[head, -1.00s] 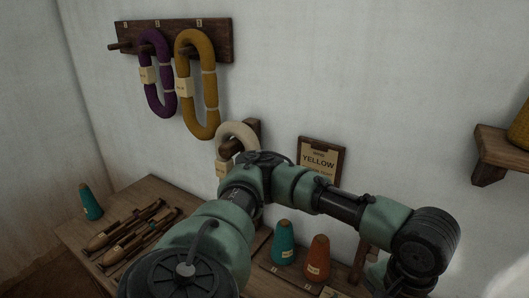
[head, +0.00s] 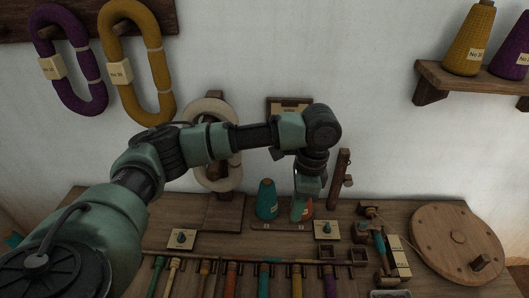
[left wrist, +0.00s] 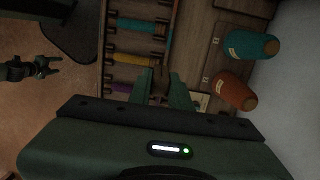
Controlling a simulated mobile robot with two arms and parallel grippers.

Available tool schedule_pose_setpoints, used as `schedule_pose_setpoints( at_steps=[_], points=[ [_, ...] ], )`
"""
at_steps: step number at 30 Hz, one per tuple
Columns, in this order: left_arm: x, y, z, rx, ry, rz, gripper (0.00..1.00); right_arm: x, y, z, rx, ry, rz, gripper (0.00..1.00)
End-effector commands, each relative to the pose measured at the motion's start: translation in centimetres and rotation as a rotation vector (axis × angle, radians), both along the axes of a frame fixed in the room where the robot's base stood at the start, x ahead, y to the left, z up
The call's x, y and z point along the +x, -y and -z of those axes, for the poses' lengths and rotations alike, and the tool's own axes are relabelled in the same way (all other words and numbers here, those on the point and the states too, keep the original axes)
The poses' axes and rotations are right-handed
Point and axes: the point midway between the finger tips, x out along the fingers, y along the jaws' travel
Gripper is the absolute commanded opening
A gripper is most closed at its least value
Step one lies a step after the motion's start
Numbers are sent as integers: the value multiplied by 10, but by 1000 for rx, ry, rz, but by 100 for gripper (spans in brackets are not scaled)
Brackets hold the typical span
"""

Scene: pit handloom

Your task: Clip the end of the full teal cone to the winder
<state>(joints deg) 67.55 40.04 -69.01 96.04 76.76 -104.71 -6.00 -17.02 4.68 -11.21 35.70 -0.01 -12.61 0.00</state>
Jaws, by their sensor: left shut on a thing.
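A teal cone (head: 267,202) stands upright at the back of the bench, beside an orange cone (head: 304,203) partly hidden by my gripper. Both show in the left wrist view, the teal cone (left wrist: 250,45) above the orange cone (left wrist: 235,91). The winder (head: 381,243) is at the right of the bench, with a teal-wound part on it. My left gripper (head: 306,205) is low in front of the orange cone. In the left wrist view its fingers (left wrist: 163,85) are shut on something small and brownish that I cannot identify. My right gripper (left wrist: 50,66) shows small at left, apparently open.
A large wooden wheel (head: 440,235) lies right of the winder. A wooden post (head: 341,180) stands behind. Several coloured bobbins (head: 263,280) lie in a rack along the front. Yellow (head: 469,40) and purple (head: 512,50) cones stand on a wall shelf.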

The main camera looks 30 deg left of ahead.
Motion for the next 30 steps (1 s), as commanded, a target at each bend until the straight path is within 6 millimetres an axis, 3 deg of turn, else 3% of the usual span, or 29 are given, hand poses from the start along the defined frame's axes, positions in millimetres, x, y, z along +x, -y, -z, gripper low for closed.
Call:
schedule_pose_setpoints(
  at_steps=[1,8,15,24,30],
  points=[
    [11,-3,-6,6,-13,93,0,0,0,-11,-1,1,0,59],
    [52,-32,-8,54,-55,574,0,0,0,-36,-1,0,0,59],
    [86,-73,-4,130,-76,1117,0,-2,-1,-63,0,-3,-3,59],
    [110,-139,9,255,-48,1777,0,-4,-2,-96,1,-6,-5,59],
    [115,-163,17,309,-17,2018,0,-5,-3,-105,3,-7,-5,59]
  ],
)
